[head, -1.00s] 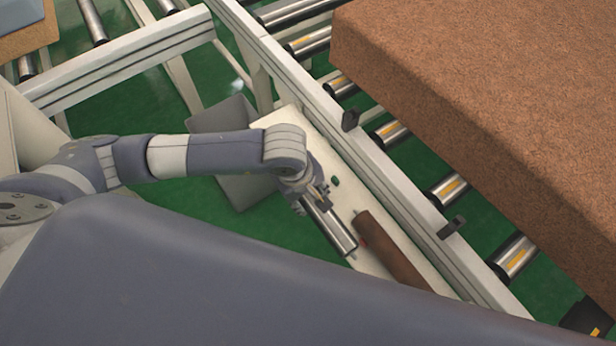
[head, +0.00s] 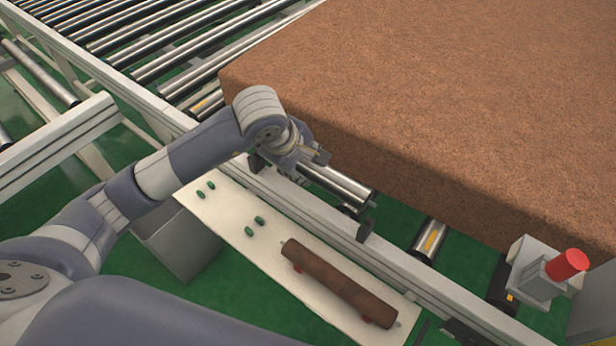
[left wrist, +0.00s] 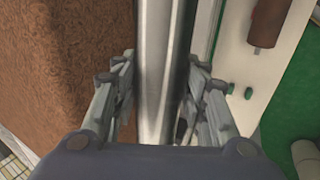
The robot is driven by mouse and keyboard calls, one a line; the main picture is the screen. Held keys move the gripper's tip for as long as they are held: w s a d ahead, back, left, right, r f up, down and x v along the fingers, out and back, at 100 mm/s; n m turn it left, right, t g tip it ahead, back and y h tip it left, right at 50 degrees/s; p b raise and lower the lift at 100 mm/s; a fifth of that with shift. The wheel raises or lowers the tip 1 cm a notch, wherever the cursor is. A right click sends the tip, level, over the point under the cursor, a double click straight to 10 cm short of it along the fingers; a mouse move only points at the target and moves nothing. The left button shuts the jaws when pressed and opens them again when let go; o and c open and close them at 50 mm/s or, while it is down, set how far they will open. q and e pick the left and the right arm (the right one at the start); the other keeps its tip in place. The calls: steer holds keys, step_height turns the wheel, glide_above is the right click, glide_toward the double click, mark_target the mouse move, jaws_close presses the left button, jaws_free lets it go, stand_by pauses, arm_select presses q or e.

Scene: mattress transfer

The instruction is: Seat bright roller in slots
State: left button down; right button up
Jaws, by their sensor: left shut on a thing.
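The bright roller (head: 338,184) is a shiny metal cylinder. My left gripper (head: 310,165) is shut on it and holds it over the conveyor's side rail, close to the brown mattress block. In the left wrist view the roller (left wrist: 160,70) runs upright between the two fingers (left wrist: 158,105). Dark slot brackets (head: 365,229) stand on the rail (head: 330,232) below and in front of the roller's near end. Whether the roller touches a bracket cannot be told. My right gripper is not in view.
A brown, worn roller (head: 338,282) lies on the white shelf (head: 236,228) beside several green pegs. The large mattress block (head: 430,110) covers much of the conveyor. A red-topped box (head: 567,265) stands at the right. A grey bin (head: 178,245) stands under my arm.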

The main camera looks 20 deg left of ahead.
mark_target(305, 173)
arm_select(q)
steer(key=shift+w+a, duration=0.1)
steer(key=shift+a, duration=0.05)
steer(key=shift+f+b, duration=0.4)
steer(key=shift+f, duration=0.5)
steer(key=shift+f+b, duration=0.65)
steer(key=shift+f, duration=0.15)
steer(key=shift+f+b, duration=0.4)
steer(key=shift+f, duration=0.8)
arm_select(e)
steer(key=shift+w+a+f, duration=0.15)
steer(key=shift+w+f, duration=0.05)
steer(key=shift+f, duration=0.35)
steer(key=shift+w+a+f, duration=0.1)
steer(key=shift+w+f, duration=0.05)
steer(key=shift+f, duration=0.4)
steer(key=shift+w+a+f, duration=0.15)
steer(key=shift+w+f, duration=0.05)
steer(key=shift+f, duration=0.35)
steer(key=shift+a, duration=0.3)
arm_select(q)
steer(key=shift+b, duration=0.5)
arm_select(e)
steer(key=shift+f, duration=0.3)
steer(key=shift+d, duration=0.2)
